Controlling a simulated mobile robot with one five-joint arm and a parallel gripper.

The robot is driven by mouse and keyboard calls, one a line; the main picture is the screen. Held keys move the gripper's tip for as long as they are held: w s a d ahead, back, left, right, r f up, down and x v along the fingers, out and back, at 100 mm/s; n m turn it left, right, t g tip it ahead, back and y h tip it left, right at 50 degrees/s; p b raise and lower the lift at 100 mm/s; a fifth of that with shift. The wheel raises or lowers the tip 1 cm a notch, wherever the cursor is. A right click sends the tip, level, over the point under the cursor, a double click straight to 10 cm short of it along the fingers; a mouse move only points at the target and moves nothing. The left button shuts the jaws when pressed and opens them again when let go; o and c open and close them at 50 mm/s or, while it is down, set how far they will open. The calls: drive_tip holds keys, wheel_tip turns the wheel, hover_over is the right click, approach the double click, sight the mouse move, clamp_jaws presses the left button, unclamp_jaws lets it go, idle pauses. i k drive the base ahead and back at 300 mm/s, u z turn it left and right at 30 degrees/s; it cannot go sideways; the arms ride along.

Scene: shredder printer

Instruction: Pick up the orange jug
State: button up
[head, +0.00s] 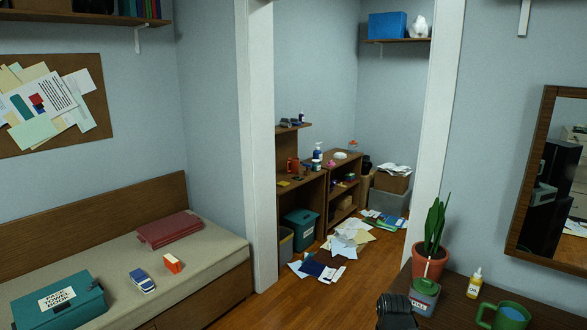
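An orange jug (293,164) stands upright on top of the dark wooden shelf unit (315,186) in the back room, beyond the white door frame. It is small in the head view, at the left end of the unit's top. What looks like my gripper (397,309) is a black shape at the bottom edge, in front of the table corner. It is far from the jug and near the camera. Its fingers cannot be made out, so I cannot tell whether it is open or shut.
Papers (345,246) litter the wooden floor in the doorway. A bench (215,248) is at left. A table (455,305) at right holds a plant (432,245), a glue bottle (474,283) and a green mug (503,316). A teal bin (300,229) stands under the shelf.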

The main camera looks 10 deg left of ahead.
sight(292, 163)
drive_tip(key=u, duration=0.55)
drive_tip(key=i, duration=3.85)
drive_tip(key=z, duration=1.55)
drive_tip(key=i, duration=3.2)
drive_tip(key=u, duration=0.95)
